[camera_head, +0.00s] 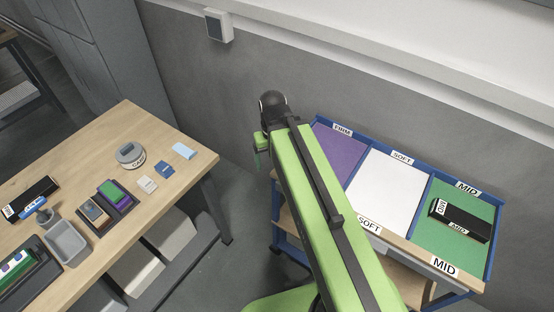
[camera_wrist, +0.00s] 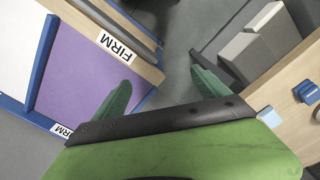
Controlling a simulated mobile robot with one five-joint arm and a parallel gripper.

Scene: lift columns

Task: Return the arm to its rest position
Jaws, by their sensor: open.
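My green arm reaches up the middle of the head view, over the gap between the wooden table and the blue-framed cart. My gripper (camera_head: 260,150) is only partly visible there, at the far end of the arm. In the wrist view my gripper (camera_wrist: 160,88) shows two green fingers spread well apart with nothing between them. Grey floor shows between the fingers. The purple FIRM section (camera_wrist: 85,75) lies to the left of the fingers, and the table edge lies to the right.
The cart holds a purple section (camera_head: 340,150), a white SOFT section (camera_head: 385,190) and a green MID section (camera_head: 455,215) with a black MID box (camera_head: 460,220). The wooden table (camera_head: 185,190) at left carries a round tin (camera_head: 130,154), small blocks and trays. A grey wall stands behind.

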